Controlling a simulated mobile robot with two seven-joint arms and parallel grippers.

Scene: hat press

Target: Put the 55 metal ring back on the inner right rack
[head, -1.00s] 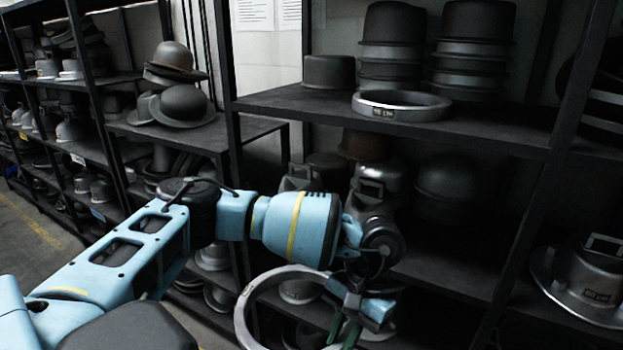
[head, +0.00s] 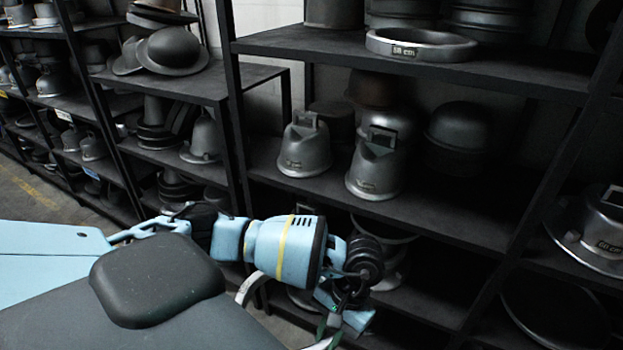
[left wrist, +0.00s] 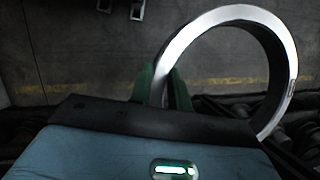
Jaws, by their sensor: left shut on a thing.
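My left gripper (head: 335,326) is low in the head view, in front of the rack. It is shut on a metal ring (head: 249,286). Only parts of that ring show there, because my arm and the picture edge hide the rest. In the left wrist view the green fingers (left wrist: 166,88) grip the left side of the silver ring (left wrist: 222,15). A small tag shows on its right side, too small to read. My right gripper is not in view.
Another metal ring (head: 422,45) with a blurred size label lies on the upper shelf (head: 500,72) of the rack. Hat moulds (head: 379,163) stand on the shelf below (head: 440,215). Rack posts (head: 232,115) border the shelves. More racks with moulds stand at left.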

